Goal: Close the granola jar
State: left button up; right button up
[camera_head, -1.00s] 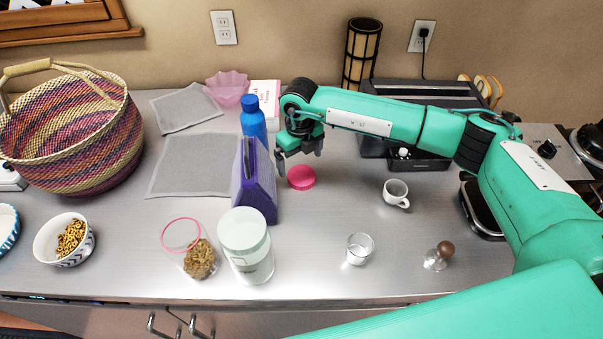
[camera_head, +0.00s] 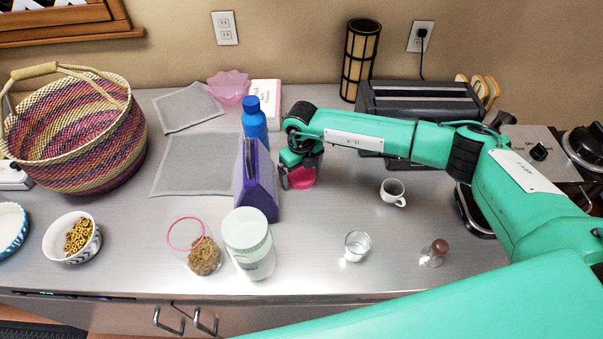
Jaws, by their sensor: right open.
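The granola jar (camera_head: 204,256) is clear with a pink rim and stands open near the counter's front edge, with brown granola in it. A pink round lid (camera_head: 302,178) lies on the counter right of the purple box. My right gripper (camera_head: 300,180) is low over the lid with its open fingers around or beside it. The fingers and wrist hide part of the lid, and I cannot tell whether they touch it. My left gripper is not in view.
A purple box (camera_head: 256,182) and a blue bottle (camera_head: 255,120) stand just left of my right gripper. A white-lidded jar (camera_head: 248,245) is beside the granola jar. A cup (camera_head: 393,192), a glass (camera_head: 357,246) and a brown-knobbed item (camera_head: 437,250) stand to the right.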

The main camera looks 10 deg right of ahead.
aim_at(301, 174)
jog(key=c, duration=1)
jog(key=shift+r, duration=0.1)
jog(key=shift+c, duration=0.2)
jog(key=shift+r+b, duration=0.35)
jog(key=shift+r, duration=0.3)
notch_tip(301, 174, up, 19)
jog(key=b, duration=0.5)
jog(key=shift+f, duration=0.2)
